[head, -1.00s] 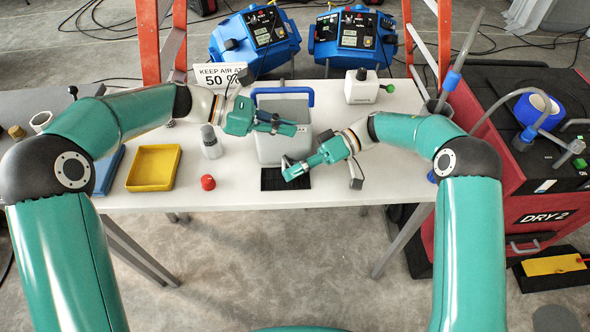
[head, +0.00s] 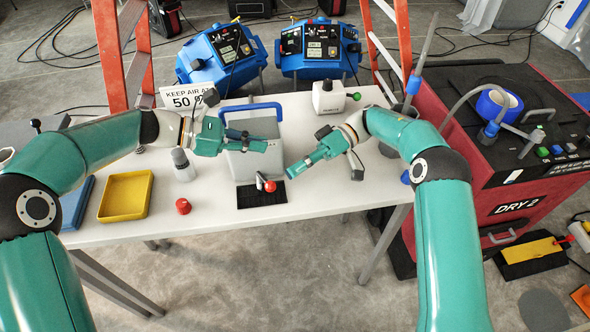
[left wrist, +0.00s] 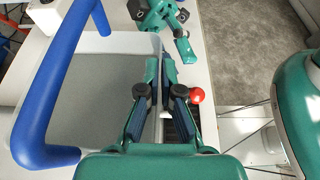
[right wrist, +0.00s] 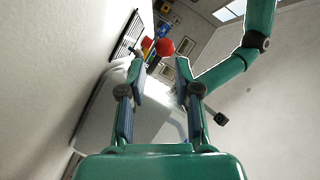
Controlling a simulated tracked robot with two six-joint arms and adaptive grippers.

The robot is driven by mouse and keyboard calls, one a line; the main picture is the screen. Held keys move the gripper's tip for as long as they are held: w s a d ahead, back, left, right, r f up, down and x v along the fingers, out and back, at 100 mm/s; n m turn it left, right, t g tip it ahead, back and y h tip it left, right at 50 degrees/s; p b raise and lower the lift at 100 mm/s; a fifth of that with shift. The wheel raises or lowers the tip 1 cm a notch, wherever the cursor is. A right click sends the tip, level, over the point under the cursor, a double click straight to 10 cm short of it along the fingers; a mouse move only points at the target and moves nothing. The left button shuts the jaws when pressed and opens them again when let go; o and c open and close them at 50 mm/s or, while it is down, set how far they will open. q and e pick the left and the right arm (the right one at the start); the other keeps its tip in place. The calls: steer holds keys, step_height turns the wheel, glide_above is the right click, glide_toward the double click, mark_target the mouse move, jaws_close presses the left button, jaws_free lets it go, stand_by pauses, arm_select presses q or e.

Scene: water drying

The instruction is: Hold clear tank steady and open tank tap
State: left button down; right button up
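The clear tank (head: 236,168), greyish with a blue handle (head: 251,106), stands on the white table. Its tap, with a red knob (head: 269,186), is low on the front above a black mat. My left gripper (head: 262,145) is at the tank's upper front. In the left wrist view its fingers (left wrist: 161,72) lie close together on either side of the tank wall (left wrist: 157,110), apparently gripping it. My right gripper (head: 291,171) is just right of the tap, empty. In the right wrist view its fingers (right wrist: 160,76) are apart, with the red knob (right wrist: 165,46) beyond their tips.
A red cap (head: 183,206), a grey bottle (head: 182,165) and a yellow tray (head: 148,203) are on the left of the table. A white jug (head: 328,97) stands at the back right. The black mat (head: 250,198) lies near the front edge.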

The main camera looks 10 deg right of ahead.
mark_target(264, 180)
steer(key=shift+s+r, duration=0.1)
steer(key=shift+r, duration=0.2)
jaws_close()
steer(key=s+a+r+n+t, duration=0.1)
steer(key=s+r+n+t, duration=0.35)
steer(key=s+n, duration=0.45)
steer(key=s+d+f+n+t+y, duration=0.25)
steer(key=s+f+n+t, duration=0.45)
steer(key=n+t, duration=0.45)
steer(key=shift+n+g+h, duration=0.25)
steer(key=shift+n+g, duration=0.2)
steer(key=shift+g, duration=0.05)
steer(key=x, duration=0.6)
steer(key=w+x, duration=0.1)
steer(key=x, duration=0.3)
steer(key=shift+d+f, duration=0.3)
steer(key=shift+f, duration=0.05)
steer(key=w, duration=0.1)
steer(key=w+d, duration=0.1)
steer(key=shift+w+r, duration=0.2)
steer(key=shift+w, duration=0.05)
steer(key=shift+w+d+r, duration=0.15)
steer(key=shift+w, duration=0.5)
